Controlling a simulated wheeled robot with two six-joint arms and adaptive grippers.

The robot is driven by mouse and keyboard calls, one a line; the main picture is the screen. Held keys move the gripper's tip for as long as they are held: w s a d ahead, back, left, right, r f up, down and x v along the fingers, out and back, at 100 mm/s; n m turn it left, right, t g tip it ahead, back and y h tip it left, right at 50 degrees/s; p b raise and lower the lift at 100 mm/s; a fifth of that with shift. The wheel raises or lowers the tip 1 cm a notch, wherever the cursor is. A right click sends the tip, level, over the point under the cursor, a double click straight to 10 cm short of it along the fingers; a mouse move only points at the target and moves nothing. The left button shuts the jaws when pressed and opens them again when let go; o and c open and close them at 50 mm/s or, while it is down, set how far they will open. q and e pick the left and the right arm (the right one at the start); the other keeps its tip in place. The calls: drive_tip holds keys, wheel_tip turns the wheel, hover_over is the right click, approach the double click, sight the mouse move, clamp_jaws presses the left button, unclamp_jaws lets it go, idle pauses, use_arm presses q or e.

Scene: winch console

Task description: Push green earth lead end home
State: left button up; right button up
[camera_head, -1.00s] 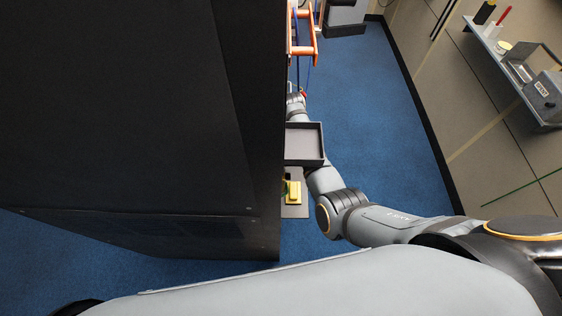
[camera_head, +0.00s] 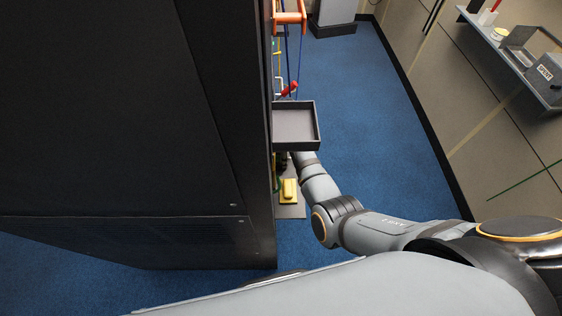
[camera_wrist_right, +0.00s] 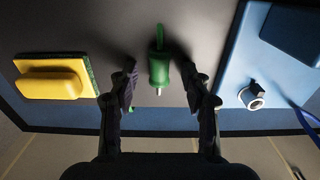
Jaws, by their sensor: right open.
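The green earth lead end (camera_wrist_right: 158,70) is a green plug with a short metal pin at its lower end and green cable at its top in the right wrist view. It lies between the two fingers of my right gripper (camera_wrist_right: 159,76), which are open with a visible gap on each side. In the head view the right arm reaches in under the grey tray, and its gripper is mostly hidden there. The plug's socket cannot be made out. My left gripper is not in view.
A yellow block (camera_wrist_right: 50,84) with a green edge lies left of the fingers; it also shows in the head view (camera_head: 289,190). A blue panel (camera_wrist_right: 236,70) with a metal fitting is at right. The grey tray (camera_head: 318,130) juts from the dark cabinet (camera_head: 120,120). Blue floor is clear.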

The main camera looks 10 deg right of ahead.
drive_tip(key=shift+s+r, duration=0.1)
drive_tip(key=shift+r, duration=0.05)
drive_tip(key=shift+c, duration=1.3)
clamp_jaws()
drive_tip(key=shift+d+r, duration=0.1)
drive_tip(key=shift+d+r, duration=0.15)
drive_tip(key=shift+r, duration=0.05)
drive_tip(key=r, duration=0.4)
drive_tip(key=r+b, duration=0.1)
drive_tip(key=r, duration=0.1)
drive_tip(key=shift+d+r, duration=0.15)
drive_tip(key=shift+d, duration=0.25)
drive_tip(key=s+d+b, duration=0.1)
drive_tip(key=s+d, duration=0.1)
drive_tip(key=d, duration=0.7)
drive_tip(key=s+d+b, duration=0.1)
drive_tip(key=s+d, duration=0.1)
drive_tip(key=d, duration=0.7)
drive_tip(key=shift+d, duration=0.2)
